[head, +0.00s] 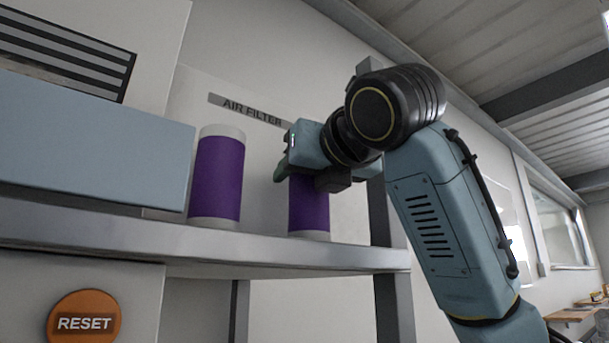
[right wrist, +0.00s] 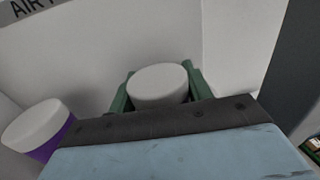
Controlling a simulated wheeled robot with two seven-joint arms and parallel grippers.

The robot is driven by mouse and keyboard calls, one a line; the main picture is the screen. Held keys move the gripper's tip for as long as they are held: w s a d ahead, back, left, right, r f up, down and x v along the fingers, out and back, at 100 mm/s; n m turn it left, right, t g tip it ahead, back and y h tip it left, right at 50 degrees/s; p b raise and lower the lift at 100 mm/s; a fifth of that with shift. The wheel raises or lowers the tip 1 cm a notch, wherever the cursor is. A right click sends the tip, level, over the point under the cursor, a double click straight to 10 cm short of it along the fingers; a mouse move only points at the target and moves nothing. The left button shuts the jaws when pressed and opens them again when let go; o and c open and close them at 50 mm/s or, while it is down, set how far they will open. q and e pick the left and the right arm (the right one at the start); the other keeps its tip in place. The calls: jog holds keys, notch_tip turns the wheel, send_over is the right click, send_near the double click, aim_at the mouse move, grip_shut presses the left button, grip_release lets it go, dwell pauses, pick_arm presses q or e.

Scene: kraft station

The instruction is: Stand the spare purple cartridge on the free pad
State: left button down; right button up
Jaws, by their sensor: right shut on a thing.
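One purple cartridge (head: 309,206) with white ends stands upright at the shelf's right part, and my right gripper (head: 312,178) is shut around its upper part. Its white top (right wrist: 158,84) shows between the green fingers in the right wrist view. A second purple cartridge (head: 216,178) stands upright to its left, apart from it, and also shows in the right wrist view (right wrist: 40,128). The pads under the cartridges are hidden by the shelf edge, so I cannot tell whether the held one touches its pad. My left gripper is not in view.
The grey shelf (head: 290,253) has its front edge below the cartridges. A light blue box-like housing (head: 90,140) is at the left. An "AIR FILTER" label (head: 250,110) is on the wall behind. An orange RESET button (head: 84,317) is below the shelf. A dark post (head: 380,215) stands just right of the held cartridge.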

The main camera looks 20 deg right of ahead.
jog(key=shift+s, duration=0.1)
jog(key=shift+f, duration=0.15)
jog(key=o, duration=1.1)
jog(key=s+b, duration=0.1)
jog(key=s, duration=0.3)
jog(key=s+d+b, duration=0.1)
jog(key=s, duration=0.3)
jog(key=s+b, duration=0.1)
jog(key=s, duration=0.3)
jog(key=shift+d+r, duration=0.2)
jog(key=shift+d, duration=0.15)
